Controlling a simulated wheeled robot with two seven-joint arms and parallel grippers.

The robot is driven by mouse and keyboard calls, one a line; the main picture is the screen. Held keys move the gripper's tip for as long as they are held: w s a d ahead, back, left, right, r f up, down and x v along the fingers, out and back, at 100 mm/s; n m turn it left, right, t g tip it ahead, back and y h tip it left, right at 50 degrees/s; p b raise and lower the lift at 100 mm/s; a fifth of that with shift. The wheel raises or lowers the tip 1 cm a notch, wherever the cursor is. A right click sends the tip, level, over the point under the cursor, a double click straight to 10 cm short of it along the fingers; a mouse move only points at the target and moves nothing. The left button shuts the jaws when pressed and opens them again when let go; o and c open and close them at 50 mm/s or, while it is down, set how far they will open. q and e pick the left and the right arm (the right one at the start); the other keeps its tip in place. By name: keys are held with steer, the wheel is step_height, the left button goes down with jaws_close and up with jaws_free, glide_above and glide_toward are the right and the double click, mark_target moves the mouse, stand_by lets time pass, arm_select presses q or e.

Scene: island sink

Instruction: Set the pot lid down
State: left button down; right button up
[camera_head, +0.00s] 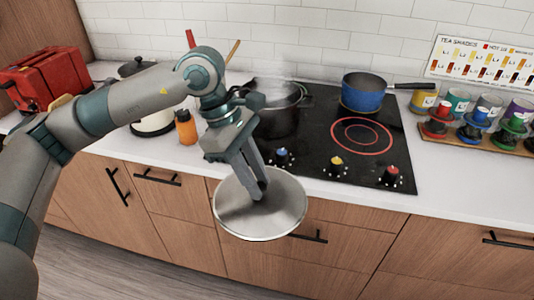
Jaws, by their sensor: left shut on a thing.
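My left gripper (259,193) is shut on the pot lid (285,212), a round silver disc. The lid hangs in the air in front of the cabinet fronts, past the counter's front edge. Its handle is hidden by the fingers. A dark pot (277,122) stands open and steaming on the back left of the black stove (322,155), partly hidden behind my left wrist. My right gripper does not show.
A blue saucepan (363,93) sits at the back right of the stove, behind a red-ringed burner (362,136). An orange bottle (186,128) stands left of the stove. Colored cups (461,103) line the right counter. White counter (445,180) is clear at front right.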

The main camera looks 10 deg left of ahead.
arm_select(q)
steer(key=s+a+f+m+g+y, duration=0.1)
steer(key=s+a+f+m, duration=0.1)
steer(key=f+m, duration=0.3)
steer(key=s+a+f+m+g+y, duration=0.1)
steer(key=f+m, duration=0.4)
steer(key=f, duration=0.5)
steer(key=s+a+f+m+g+y, duration=0.1)
steer(key=s+a+f+m+y, duration=0.1)
steer(key=s+a+f+m, duration=0.3)
step_height(320, 180, down, 3)
steer(key=shift+a+f+m+g, duration=0.1)
steer(key=shift+a+m+g, duration=0.3)
steer(key=shift+m, duration=0.1)
steer(key=shift+d, duration=0.1)
